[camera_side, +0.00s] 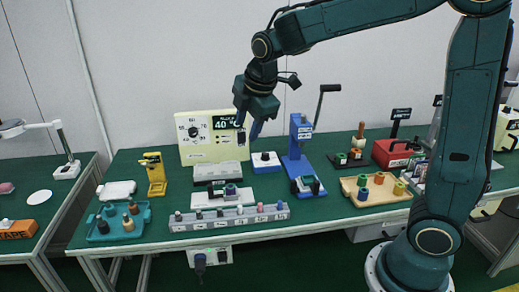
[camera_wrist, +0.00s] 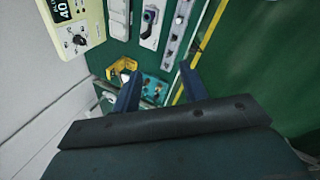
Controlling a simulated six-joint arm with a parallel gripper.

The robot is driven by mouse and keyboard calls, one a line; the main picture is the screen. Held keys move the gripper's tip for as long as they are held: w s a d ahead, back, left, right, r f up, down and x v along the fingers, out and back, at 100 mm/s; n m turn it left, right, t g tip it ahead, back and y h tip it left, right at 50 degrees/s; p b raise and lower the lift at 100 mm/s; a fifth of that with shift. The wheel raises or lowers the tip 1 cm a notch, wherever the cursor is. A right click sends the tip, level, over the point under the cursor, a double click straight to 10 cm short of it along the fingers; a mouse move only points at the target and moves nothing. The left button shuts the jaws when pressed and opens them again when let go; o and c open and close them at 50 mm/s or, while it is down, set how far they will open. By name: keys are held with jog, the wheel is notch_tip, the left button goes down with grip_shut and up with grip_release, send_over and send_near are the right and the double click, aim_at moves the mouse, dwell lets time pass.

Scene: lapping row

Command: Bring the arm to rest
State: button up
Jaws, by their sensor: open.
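My gripper (camera_side: 248,134) hangs from my raised arm above the green bench, near the front of the cream gauge panel. Its two fingers are apart and nothing is between them. In the wrist view the open fingers (camera_wrist: 158,90) show at the lower middle, with the bench items some way beyond them. My gripper appears to touch nothing.
Below stand a cream dial panel (camera_side: 208,152), a blue press (camera_side: 298,150), a grey rack (camera_side: 240,219) of small pieces, a yellow stand (camera_side: 155,176), a teal tray (camera_side: 103,229) and a wooden tray (camera_side: 350,189). The air above the bench's left side is free.

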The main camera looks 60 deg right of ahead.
jog(key=s+a+r+m+t+y, duration=0.1)
jog(key=s+a+m, duration=0.1)
jog(key=s+m, duration=1.2)
jog(key=s, duration=1)
jog(key=shift+r, duration=0.2)
